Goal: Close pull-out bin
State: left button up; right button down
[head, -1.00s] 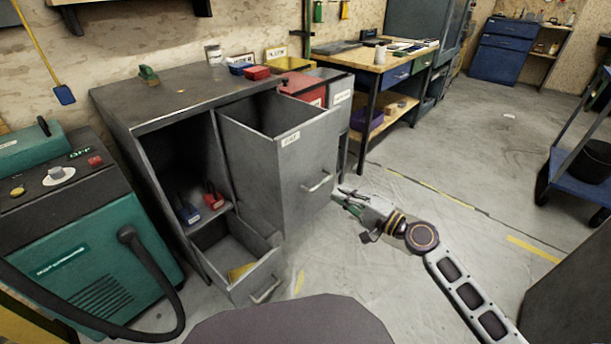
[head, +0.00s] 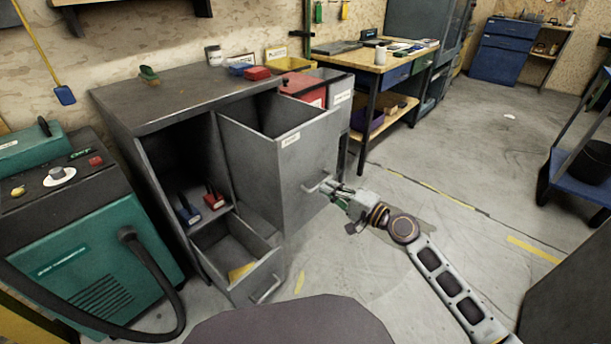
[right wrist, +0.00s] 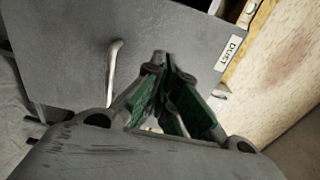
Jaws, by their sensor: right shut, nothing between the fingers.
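The grey pull-out bin (head: 300,175) sticks out of the front of the grey cabinet (head: 160,108), open at the top, with a label and a bar handle (head: 318,183) on its front. My right gripper (head: 332,187) is shut and empty at the bin's front, close to the handle. In the right wrist view the fingers (right wrist: 160,65) point at the bin's front panel (right wrist: 70,50), with the handle (right wrist: 114,70) to their left; I cannot tell if they touch. My left gripper is not in view.
A lower drawer (head: 262,272) of the cabinet is also pulled out. A green machine (head: 100,270) with a black hose stands at the left. A workbench (head: 372,62) is behind, and a blue cart (head: 580,170) is at the right. The floor between is clear.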

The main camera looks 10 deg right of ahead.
send_near(298, 171)
jog(key=shift+x, duration=1.45)
jog(key=shift+b+x, duration=0.5)
jog(key=shift+x, duration=1.55)
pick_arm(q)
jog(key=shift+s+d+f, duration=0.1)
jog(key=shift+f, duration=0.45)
pick_arm(e)
jog(key=shift+w+d, duration=0.1)
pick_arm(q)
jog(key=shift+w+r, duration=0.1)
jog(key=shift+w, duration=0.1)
